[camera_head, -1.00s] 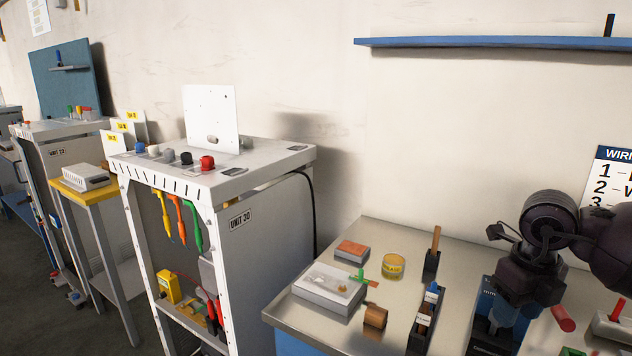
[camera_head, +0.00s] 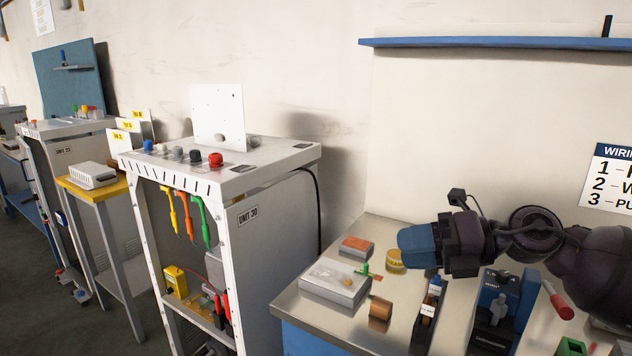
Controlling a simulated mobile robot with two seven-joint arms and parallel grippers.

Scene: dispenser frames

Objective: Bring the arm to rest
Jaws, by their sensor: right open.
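My right arm comes in from the right edge over the metal-topped bench (camera_head: 292,311). Its right gripper (camera_head: 408,243), with blue finger pads, points left above the bench, beside the yellow roll of tape (camera_head: 396,262). The fingers are seen side-on, so the gap between them does not show. I see nothing held in it. My left gripper is not in view.
A white cabinet marked Unit 30 (camera_head: 270,240) stands left of the bench. On the bench are a grey box (camera_head: 335,285), a copper spool (camera_head: 380,308) and a blue device (camera_head: 500,290). A blue shelf (camera_head: 480,42) is on the wall above.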

